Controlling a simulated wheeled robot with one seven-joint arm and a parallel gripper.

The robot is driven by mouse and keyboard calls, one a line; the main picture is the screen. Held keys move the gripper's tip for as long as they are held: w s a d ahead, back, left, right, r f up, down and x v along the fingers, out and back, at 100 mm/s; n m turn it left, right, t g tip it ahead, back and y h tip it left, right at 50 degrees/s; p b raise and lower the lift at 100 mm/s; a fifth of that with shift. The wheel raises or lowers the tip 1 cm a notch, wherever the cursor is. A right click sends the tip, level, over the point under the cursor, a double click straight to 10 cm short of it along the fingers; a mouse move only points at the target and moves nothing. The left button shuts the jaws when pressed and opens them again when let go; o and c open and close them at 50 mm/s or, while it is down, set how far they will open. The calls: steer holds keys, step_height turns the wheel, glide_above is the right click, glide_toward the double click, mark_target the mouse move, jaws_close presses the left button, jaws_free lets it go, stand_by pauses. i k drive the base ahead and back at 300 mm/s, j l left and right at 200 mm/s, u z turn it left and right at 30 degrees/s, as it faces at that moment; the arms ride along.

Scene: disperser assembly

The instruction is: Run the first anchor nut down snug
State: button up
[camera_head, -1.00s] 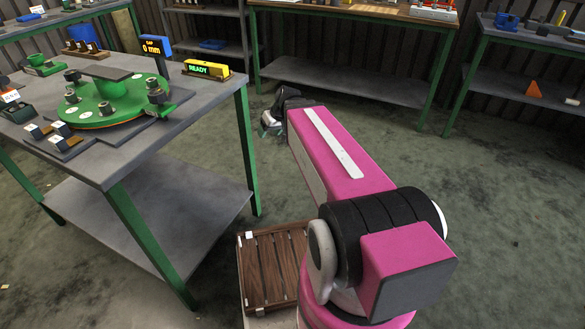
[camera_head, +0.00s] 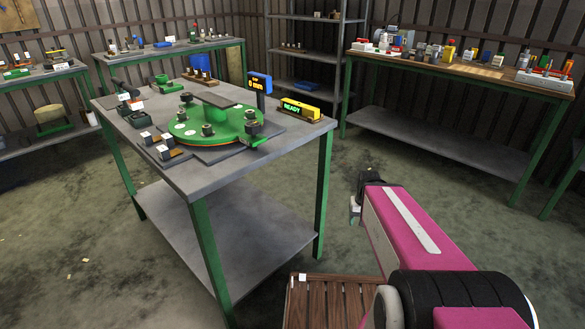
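A round green disperser plate (camera_head: 218,128) lies on the grey-topped table (camera_head: 190,181) at left centre. Several dark nuts stand on it, among them one at its front (camera_head: 208,130) and one at its right edge (camera_head: 253,128). A grey bar (camera_head: 207,95) spans above the plate. Which nut is the first anchor nut I cannot tell. My gripper (camera_head: 356,208) is at the end of my pink arm, low and to the right of the table, well apart from the plate. Its fingers are small and partly hidden, so its opening is unclear.
A blue display (camera_head: 260,83) reading 0 mm and a yellow READY box (camera_head: 300,108) stand at the table's right end. Small dark blocks (camera_head: 165,152) lie at its front left. A wooden slatted crate (camera_head: 330,302) is below my arm. Other benches line the walls; floor between is clear.

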mark_target(181, 115)
steer(key=u, duration=1.4)
